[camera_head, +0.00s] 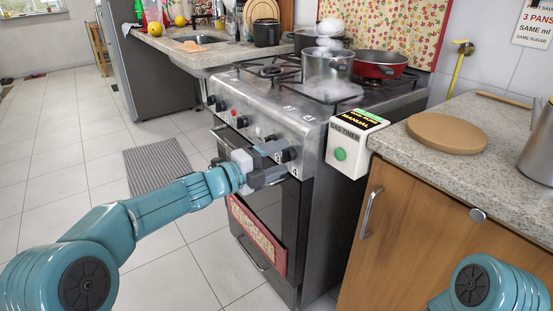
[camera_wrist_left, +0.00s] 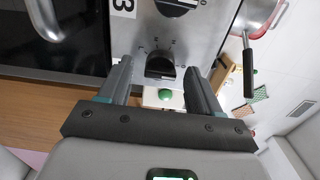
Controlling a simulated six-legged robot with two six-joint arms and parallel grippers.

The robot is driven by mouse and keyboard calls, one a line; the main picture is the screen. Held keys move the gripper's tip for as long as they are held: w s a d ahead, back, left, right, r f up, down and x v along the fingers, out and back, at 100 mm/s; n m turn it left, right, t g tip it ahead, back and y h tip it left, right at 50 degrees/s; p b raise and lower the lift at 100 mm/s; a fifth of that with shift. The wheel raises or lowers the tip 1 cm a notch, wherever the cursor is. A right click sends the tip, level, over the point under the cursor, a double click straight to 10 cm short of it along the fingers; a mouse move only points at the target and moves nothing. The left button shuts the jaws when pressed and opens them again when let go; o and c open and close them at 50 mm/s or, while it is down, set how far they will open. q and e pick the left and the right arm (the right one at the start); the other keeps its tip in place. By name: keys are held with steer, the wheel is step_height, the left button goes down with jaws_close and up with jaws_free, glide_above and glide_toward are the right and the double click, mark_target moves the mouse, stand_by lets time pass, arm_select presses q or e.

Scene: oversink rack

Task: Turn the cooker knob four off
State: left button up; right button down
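The cooker (camera_head: 300,110) has a row of black knobs along its steel front panel. The knob at the right end of the row (camera_head: 290,154) is close to the tip of my left gripper (camera_head: 277,162). In the left wrist view, that black knob (camera_wrist_left: 160,66) sits between the two fingertips of my left gripper (camera_wrist_left: 158,72), with a gap on each side. The left gripper is open and empty. Another knob (camera_wrist_left: 180,6) lies beyond it near a "3" label. My right gripper is out of view.
A white gas timer box (camera_head: 345,150) with a green button stands right of the knobs. The counter (camera_head: 490,190) with a round wooden board (camera_head: 446,133) is further right. A steel pot (camera_head: 327,68) and a red pan (camera_head: 379,66) sit on the hob.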

arm_select(q)
steer(key=shift+a, duration=0.1)
steer(key=p+v, duration=0.2)
steer(key=v, duration=1.4)
steer(key=shift+s+r, duration=0.1)
